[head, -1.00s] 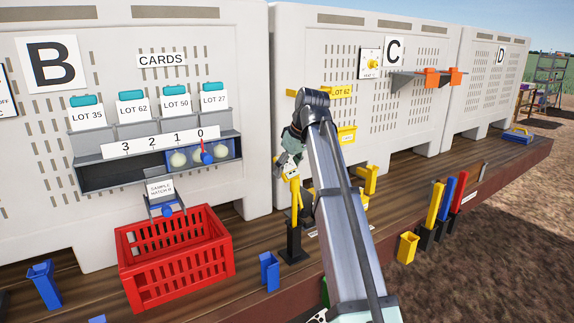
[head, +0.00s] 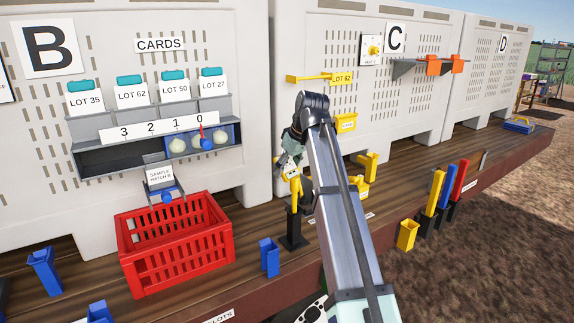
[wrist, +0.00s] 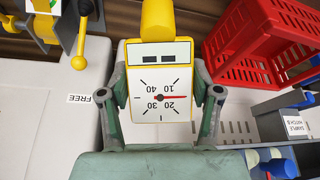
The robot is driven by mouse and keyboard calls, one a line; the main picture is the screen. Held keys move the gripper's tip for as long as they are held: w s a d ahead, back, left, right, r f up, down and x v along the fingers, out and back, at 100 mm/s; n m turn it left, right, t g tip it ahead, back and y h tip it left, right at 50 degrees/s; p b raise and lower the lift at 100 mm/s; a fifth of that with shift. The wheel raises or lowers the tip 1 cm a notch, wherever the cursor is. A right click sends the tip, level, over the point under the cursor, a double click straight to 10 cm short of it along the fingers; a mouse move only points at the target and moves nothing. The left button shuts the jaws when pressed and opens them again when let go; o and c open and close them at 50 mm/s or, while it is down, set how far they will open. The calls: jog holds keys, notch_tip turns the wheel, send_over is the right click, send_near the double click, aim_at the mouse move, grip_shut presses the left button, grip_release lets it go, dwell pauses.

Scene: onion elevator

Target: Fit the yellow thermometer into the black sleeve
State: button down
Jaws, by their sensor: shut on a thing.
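The yellow thermometer (wrist: 160,75) has a white dial face and a yellow stem, which points away from my wrist camera. My gripper (wrist: 161,95) is shut on its head, one finger on each side of the dial. In the head view my gripper (head: 291,162) is above the shelf, with the yellow stem (head: 296,190) pointing down. The black sleeve (head: 293,228) stands upright on a flat base directly below, in line with the stem. The stem's lower end meets the sleeve's top in the picture; how deep it sits inside, I cannot tell. The sleeve is hidden in the wrist view.
A red crate (head: 176,262) and a blue holder (head: 269,257) stand left of the sleeve. Yellow pieces (head: 368,165) stand right of it. Farther right are black holders with yellow, blue and red sticks (head: 447,190). A pale panel (head: 257,100) rises behind.

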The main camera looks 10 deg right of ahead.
jog(key=shift+f, duration=1.15)
jog(key=shift+c, duration=0.8)
grip_release()
